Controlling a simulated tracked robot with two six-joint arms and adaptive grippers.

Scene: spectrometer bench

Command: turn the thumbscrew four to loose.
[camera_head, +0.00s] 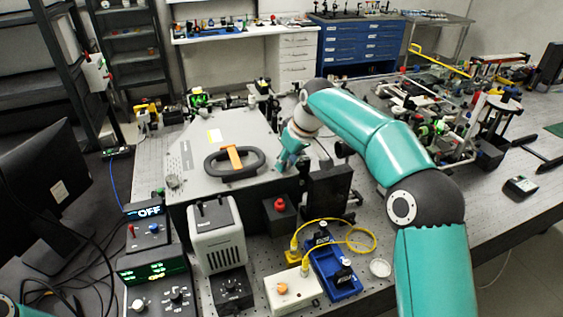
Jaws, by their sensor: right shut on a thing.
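The grey spectrometer housing (200,150) sits on the bench, with a black oval handle (262,160) and an orange strip on its flat lid. My right gripper (284,166) points down at the lid's right front part, to the right of the handle. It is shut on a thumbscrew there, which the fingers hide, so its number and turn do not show. A small silver knob (173,181) is at the lid's left front corner. My left gripper is out of view.
A white-and-grey device (217,235), a box with a red button (279,211) and a blue tray (335,267) stand in front of the housing. A yellow cable (362,238) loops nearby. A monitor (45,190) stands at left. Optics crowd the back right.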

